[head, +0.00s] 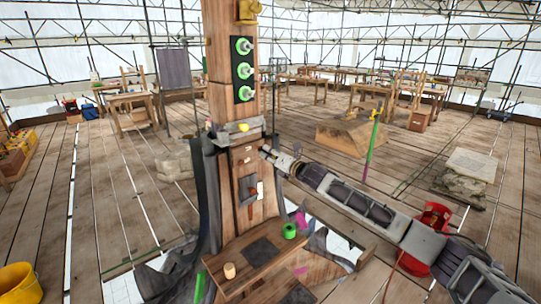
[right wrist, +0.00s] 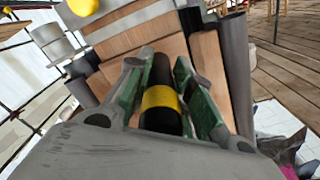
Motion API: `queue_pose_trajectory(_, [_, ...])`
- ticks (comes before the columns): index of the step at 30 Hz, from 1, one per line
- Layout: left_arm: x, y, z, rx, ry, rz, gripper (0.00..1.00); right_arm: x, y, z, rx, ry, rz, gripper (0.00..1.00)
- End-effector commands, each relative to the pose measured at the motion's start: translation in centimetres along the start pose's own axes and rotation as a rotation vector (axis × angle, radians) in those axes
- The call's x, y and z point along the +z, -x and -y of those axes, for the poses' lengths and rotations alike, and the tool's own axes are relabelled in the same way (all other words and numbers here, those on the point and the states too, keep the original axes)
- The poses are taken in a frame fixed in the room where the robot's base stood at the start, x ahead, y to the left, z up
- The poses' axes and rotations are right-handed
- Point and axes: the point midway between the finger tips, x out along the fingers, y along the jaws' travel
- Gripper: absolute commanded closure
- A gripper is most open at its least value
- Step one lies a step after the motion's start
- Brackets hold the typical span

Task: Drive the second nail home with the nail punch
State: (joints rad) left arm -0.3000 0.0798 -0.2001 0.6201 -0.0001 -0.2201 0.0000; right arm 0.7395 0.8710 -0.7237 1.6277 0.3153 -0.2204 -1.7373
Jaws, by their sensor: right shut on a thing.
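My right gripper (head: 268,153) reaches in from the right to the front of the wooden post (head: 249,208), just below a grey metal collar (head: 228,137). In the right wrist view, its green-padded fingers (right wrist: 158,76) are shut on the nail punch (right wrist: 162,99), a black cylinder with a yellow band. The punch points toward the wooden face (right wrist: 147,38). Its far tip is hidden, so I cannot tell whether it touches anything. I cannot make out either nail. My left gripper is not in view.
A wooden shelf (head: 222,257) at the post's foot holds a green roll (head: 289,231) and a small pale wooden cylinder (head: 229,270). A red bucket (head: 434,211) stands behind my right arm. A yellow bucket (head: 17,283) stands at the left. Floor left of the post is fairly clear.

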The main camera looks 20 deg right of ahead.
Motion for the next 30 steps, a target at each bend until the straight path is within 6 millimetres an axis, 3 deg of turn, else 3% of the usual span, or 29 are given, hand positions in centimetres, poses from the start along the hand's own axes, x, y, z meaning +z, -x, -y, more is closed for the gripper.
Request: queue_pose_trajectory(30, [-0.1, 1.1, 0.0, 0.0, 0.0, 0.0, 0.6, 0.3, -1.8, -0.3, 0.004, 0.0, 0.003, 1.0])
